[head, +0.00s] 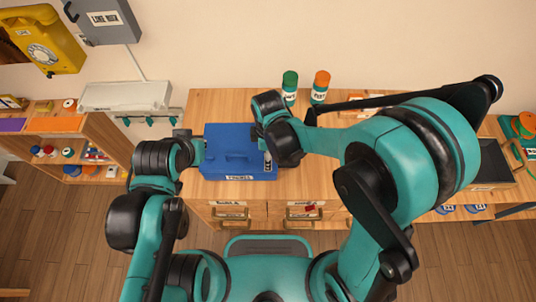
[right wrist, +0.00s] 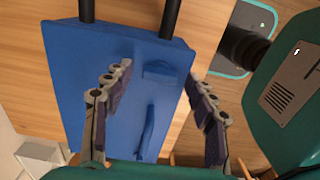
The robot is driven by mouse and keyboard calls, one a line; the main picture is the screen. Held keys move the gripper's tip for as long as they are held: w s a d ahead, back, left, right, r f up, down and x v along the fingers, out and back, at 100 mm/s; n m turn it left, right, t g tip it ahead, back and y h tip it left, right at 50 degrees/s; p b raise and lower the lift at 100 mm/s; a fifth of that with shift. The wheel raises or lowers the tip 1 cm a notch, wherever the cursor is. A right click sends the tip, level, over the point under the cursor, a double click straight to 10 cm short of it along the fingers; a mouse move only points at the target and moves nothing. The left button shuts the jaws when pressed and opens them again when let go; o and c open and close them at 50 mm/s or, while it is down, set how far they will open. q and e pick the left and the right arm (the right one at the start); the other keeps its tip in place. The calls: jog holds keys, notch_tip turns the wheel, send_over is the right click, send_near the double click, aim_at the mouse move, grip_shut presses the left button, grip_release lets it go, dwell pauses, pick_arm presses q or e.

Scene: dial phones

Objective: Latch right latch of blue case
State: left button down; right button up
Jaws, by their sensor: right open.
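The blue case (head: 222,138) lies on the wooden worktop with a label on its front edge. In the right wrist view the blue case (right wrist: 85,95) fills the middle, with a raised handle (right wrist: 148,135) and a small raised block (right wrist: 160,70), possibly a latch. My right gripper (right wrist: 160,74) is open, its fingers apart above the case with that block between them in the picture; contact cannot be told. In the head view my right gripper (head: 268,158) is over the case's right side and hides part of it. My left gripper (head: 198,152) is at the case's left edge; its fingers are unclear.
A green-capped can (head: 290,86) and an orange-capped can (head: 320,86) stand behind the case to the right. A dark tray (head: 492,174) is on the right part of the worktop. Shelves (head: 85,150) stand at left. A yellow dial phone (head: 42,42) hangs on the wall.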

jog(key=c, duration=1.2)
jog(key=shift+o, duration=0.2)
jog(key=shift+m, duration=0.4)
jog(key=m+b, duration=0.1)
jog(key=m, duration=0.2)
jog(key=shift+m, duration=0.4)
jog(key=m, duration=0.4)
jog(key=shift+m, duration=0.3)
jog(key=m+b, duration=0.1)
jog(key=m, duration=0.3)
jog(key=shift+m, duration=2.3)
